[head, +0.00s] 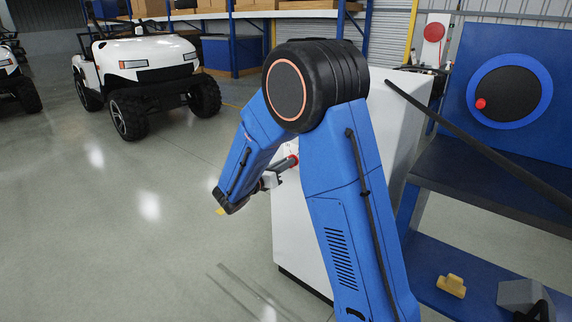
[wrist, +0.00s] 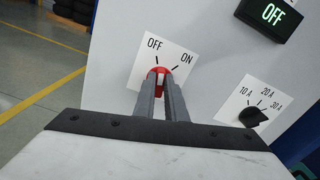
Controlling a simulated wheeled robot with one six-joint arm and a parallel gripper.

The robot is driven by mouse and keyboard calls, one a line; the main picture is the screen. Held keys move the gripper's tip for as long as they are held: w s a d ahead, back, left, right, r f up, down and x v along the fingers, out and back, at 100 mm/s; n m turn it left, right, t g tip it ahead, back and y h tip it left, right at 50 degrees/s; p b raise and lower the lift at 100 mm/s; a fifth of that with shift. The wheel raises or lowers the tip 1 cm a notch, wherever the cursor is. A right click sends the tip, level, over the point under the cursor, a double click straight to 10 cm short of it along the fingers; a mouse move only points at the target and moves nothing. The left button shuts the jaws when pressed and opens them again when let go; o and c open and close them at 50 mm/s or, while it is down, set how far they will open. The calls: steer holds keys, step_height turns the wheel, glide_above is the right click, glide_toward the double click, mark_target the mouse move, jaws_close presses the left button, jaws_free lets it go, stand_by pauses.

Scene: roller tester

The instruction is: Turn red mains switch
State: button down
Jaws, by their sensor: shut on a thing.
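The red mains switch (wrist: 158,72) sits on a white plate marked OFF and ON on the cabinet's face. A white mark on it points up, nearer the OFF tick, but the fingers hide part of it. My gripper (wrist: 160,80) is shut on the switch, one finger on each side. In the head view my gripper (head: 284,165) reaches the side of the white cabinet (head: 296,225), with a bit of red at its tips. The display (wrist: 270,15) above right of the switch reads OFF.
A black dial (wrist: 252,116) marked 10 A, 20 A and 30 A is right of the switch. A blue workbench (head: 480,185) stands right of the cabinet. A white cart (head: 140,75) is at the back left. The floor left of the cabinet is clear.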

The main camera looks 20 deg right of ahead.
steer(key=shift+n, duration=1.3)
steer(key=shift+w+n, duration=0.1)
steer(key=shift+n, duration=0.2)
steer(key=c, duration=1.8)
jaws_free()
steer(key=shift+a, duration=0.1)
steer(key=v, duration=1.7)
steer(key=shift+a+f, duration=0.15)
